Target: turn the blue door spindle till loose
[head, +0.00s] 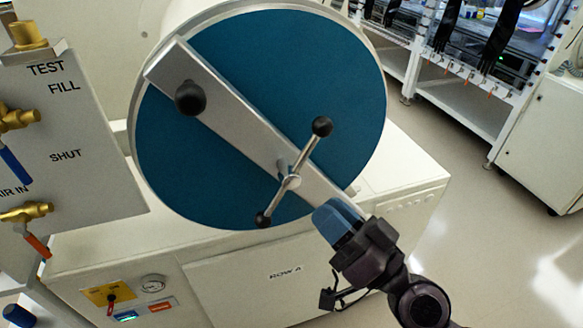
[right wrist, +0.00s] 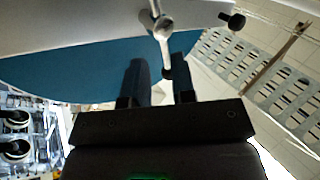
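The round blue door (head: 240,60) faces me, with a flat metal bar (head: 235,120) across it. The spindle (head: 290,181) sits on the lower right part of the bar. Its thin cross handle runs slantwise, with a black ball (head: 322,126) at the upper right and another (head: 262,220) at the lower left. My right gripper (head: 335,214) is at the door's lower right edge, right of and below the spindle. In the right wrist view its two fingers (right wrist: 160,75) stand apart, with the spindle handle (right wrist: 162,28) beyond their tips. I see nothing held. My left gripper is not in view.
A black knob (head: 190,97) sticks out from the bar's upper left. A grey valve panel (head: 75,125) with brass valves stands at the left. The white cabinet (head: 240,285) below carries a gauge (head: 153,284). Open floor (head: 475,200) lies at the right.

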